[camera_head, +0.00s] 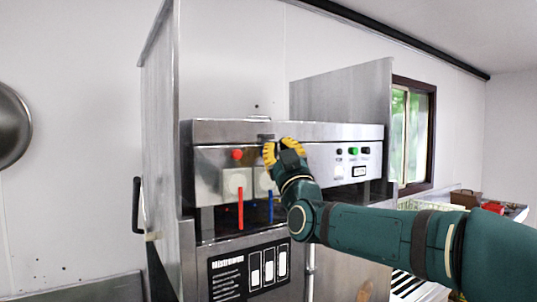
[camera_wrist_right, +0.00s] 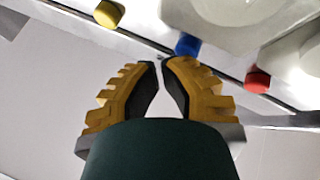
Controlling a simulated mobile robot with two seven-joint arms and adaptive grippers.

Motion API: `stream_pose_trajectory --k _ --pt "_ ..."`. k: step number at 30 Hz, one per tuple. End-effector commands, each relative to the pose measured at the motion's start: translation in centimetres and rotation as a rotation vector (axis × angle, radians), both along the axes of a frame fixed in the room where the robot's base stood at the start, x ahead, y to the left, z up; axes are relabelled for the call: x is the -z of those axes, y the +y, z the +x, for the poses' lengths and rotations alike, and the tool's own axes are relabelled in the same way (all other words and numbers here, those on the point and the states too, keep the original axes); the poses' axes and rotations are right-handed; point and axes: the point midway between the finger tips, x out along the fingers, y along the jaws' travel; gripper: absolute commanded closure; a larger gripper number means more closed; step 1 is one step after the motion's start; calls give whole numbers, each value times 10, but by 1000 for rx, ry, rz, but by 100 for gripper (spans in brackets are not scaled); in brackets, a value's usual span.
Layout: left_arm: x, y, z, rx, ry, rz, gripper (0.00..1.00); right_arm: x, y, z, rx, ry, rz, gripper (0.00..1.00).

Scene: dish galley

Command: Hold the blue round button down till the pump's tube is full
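The blue round button (camera_wrist_right: 187,44) shows in the right wrist view, between a yellow button (camera_wrist_right: 109,13) and a red button (camera_wrist_right: 257,79). My right gripper (camera_wrist_right: 161,64) has its two yellow fingertips almost together, with nothing between them. The tips are just short of the blue button in the picture, and I see no contact. In the head view my right gripper (camera_head: 282,150) covers the part of the panel where the blue button would be. A thin blue tube (camera_head: 271,206) hangs below it; its fill level is too small to tell. My left gripper is out of view.
The red button (camera_head: 237,154) and a red tube (camera_head: 240,208) are on the steel machine (camera_head: 220,131) left of my gripper. A black and green button group (camera_head: 353,151) is on the panel at right. A black handle (camera_head: 136,205) sticks out at the machine's left side.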

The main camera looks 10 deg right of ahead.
Motion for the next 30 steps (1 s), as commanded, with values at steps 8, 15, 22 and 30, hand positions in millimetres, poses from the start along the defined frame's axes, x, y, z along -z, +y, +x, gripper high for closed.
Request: stream_pose_trajectory --k 8,15,22,30 --pt "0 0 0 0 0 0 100 0 1 3 0 0 0 100" --pt "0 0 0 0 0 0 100 0 2 5 0 0 0 100" --pt "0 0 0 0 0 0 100 0 2 5 0 0 0 100" --pt "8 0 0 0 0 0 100 2 -1 -2 0 0 0 100"
